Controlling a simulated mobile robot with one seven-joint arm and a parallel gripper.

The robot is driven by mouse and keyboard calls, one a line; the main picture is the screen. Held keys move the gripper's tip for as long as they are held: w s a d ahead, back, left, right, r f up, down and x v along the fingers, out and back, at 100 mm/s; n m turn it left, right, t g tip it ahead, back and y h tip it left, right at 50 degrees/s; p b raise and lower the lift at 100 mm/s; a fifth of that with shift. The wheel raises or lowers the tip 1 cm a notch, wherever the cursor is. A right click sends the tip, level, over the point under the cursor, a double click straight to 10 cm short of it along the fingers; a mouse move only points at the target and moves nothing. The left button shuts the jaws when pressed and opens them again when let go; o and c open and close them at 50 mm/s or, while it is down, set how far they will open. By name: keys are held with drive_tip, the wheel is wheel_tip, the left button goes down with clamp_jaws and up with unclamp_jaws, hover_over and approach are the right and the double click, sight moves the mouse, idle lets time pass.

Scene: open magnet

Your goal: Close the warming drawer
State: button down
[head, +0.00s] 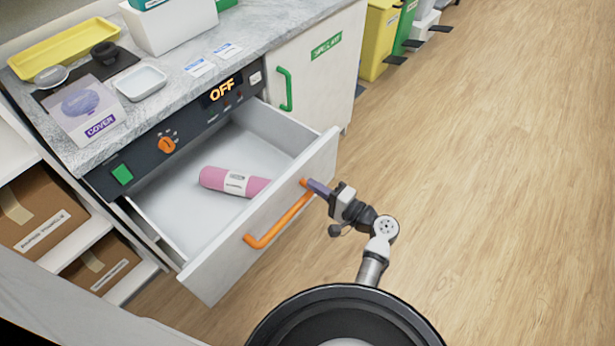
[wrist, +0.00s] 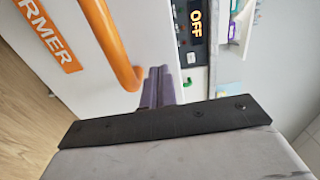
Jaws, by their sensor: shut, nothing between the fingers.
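The warming drawer (head: 262,229) is pulled well out of the counter unit in the head view. Its white front carries an orange bar handle (head: 277,225). A rolled pink bundle (head: 232,181) with a white band lies inside it. My gripper (head: 316,187) is at the right end of the handle, its fingers shut with nothing between them. In the wrist view the shut fingers (wrist: 158,86) are beside the end of the orange handle (wrist: 112,45), near the drawer front (wrist: 70,85). I cannot tell whether they touch it.
Above the drawer, a dark panel (head: 160,166) has an orange knob and an "OFF" display. The counter holds a yellow tray (head: 63,50), a white dish (head: 140,82) and cards. A cupboard with a green handle (head: 285,89) stands to the right. The wooden floor (head: 480,180) at right is clear.

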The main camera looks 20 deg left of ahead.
sight(298, 175)
drive_tip(key=shift+p+x, duration=0.35)
drive_tip(key=shift+x, duration=1.2)
drive_tip(key=shift+a, duration=0.1)
drive_tip(key=b+x, duration=1.1)
drive_tip(key=x, duration=1.8)
drive_tip(key=shift+a+r, duration=0.1)
drive_tip(key=shift+r, duration=0.05)
